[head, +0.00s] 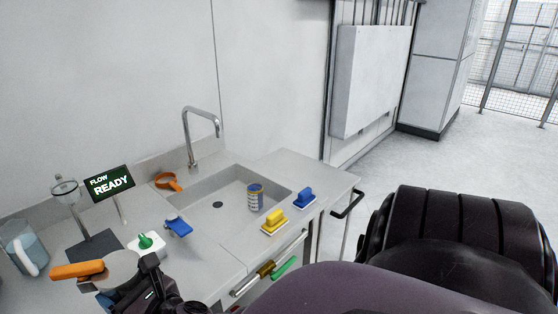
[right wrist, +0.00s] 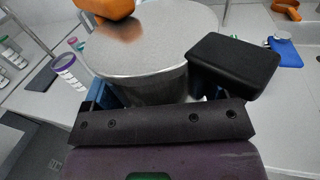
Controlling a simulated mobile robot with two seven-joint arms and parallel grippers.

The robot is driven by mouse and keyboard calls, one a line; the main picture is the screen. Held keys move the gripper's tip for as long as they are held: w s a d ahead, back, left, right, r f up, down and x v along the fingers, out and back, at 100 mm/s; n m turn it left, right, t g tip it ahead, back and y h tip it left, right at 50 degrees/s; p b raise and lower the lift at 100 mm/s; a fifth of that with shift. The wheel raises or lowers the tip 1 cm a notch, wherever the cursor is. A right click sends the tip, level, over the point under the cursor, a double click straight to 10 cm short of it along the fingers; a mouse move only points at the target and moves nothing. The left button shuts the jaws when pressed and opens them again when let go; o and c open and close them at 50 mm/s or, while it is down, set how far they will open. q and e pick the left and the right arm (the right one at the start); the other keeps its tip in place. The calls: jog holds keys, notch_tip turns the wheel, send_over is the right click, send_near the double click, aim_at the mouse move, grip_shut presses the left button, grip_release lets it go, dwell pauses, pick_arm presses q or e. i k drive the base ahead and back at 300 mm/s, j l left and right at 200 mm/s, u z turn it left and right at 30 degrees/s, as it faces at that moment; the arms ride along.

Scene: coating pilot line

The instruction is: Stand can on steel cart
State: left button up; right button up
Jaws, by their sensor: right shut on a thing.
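My right gripper (head: 126,284) is at the bottom left of the head view. It is shut on a silver metal can (head: 118,266) with an orange handle-like part (head: 76,270) at its far side. In the right wrist view the can (right wrist: 150,45) has a flat shiny top and sits between the jaws (right wrist: 150,95); its lower part is hidden. It appears over the counter; whether it touches it, I cannot tell. A steel top (head: 300,168) with a black handle (head: 347,204) at the sink's right end may be the cart. My left gripper is not in view.

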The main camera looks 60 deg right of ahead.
aim_at(323, 183)
jog(key=k+l, duration=0.1)
jog(key=l, duration=0.35)
jog(key=k+l, duration=0.1)
jog(key=l, duration=0.4)
jog(key=k+l, duration=0.1)
jog(key=l, duration=0.35)
jog(key=k+l, duration=0.1)
jog(key=l, duration=0.35)
jog(key=k+l, duration=0.1)
jog(key=l, duration=0.35)
jog(key=k+l, duration=0.1)
jog(key=l, duration=0.4)
jog(key=k+l, duration=0.1)
jog(key=l, duration=0.35)
jog(key=k+l, duration=0.1)
jog(key=l, duration=0.35)
